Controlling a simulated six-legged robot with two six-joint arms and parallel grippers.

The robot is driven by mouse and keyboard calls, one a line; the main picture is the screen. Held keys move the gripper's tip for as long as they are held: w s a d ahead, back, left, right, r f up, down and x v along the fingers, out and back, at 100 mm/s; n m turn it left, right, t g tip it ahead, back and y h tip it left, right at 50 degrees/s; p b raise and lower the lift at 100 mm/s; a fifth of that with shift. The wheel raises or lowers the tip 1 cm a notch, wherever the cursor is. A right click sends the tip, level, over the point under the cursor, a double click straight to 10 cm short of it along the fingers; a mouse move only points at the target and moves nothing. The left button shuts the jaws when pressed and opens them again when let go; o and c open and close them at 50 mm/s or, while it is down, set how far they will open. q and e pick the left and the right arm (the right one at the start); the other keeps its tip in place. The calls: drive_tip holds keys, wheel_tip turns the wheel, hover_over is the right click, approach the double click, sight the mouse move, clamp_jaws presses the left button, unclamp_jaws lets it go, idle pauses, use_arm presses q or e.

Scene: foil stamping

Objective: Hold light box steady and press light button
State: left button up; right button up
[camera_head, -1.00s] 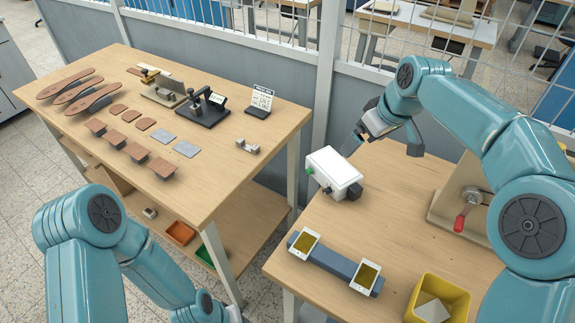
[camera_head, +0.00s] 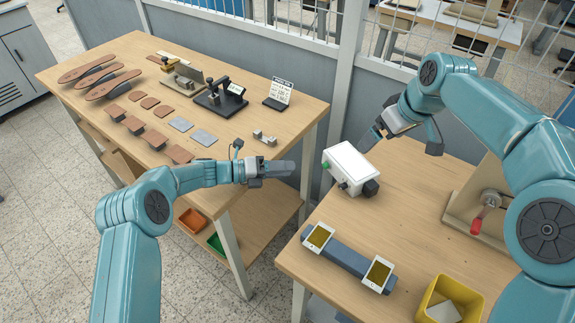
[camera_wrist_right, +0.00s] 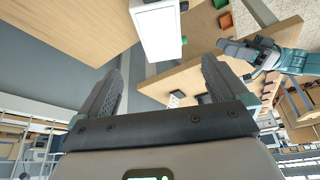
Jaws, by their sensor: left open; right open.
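The light box (camera_head: 349,166) is a white box with a bright top, standing on the right table. A green button (camera_head: 326,165) sticks out of its left side, and dark knobs show on its front and right side. My left gripper (camera_head: 288,169) is open and empty, left of the box and apart from it, pointing toward its button side. My right gripper (camera_head: 364,143) is behind the box. In the right wrist view its fingers (camera_wrist_right: 163,78) are spread and empty, with the light box (camera_wrist_right: 158,32) ahead of them. The left gripper (camera_wrist_right: 228,46) also shows there.
On the right table are a blue bar (camera_head: 346,256) with two white-framed gold cards, a yellow bin (camera_head: 434,289) and a red-handled fixture (camera_head: 487,205). The left table (camera_head: 235,155) holds leather pieces and a small press. A gap separates the tables.

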sight(355, 166)
drive_tip(key=x, duration=1.6)
drive_tip(key=shift+w+f, duration=0.1)
use_arm(q)
drive_tip(key=shift+r, duration=0.1)
use_arm(e)
drive_tip(key=c, duration=1.2)
use_arm(q)
drive_tip(key=c, duration=0.3)
use_arm(e)
drive_tip(key=shift+c, duration=0.7)
use_arm(q)
clamp_jaws()
use_arm(e)
drive_tip(key=shift+f, duration=0.2)
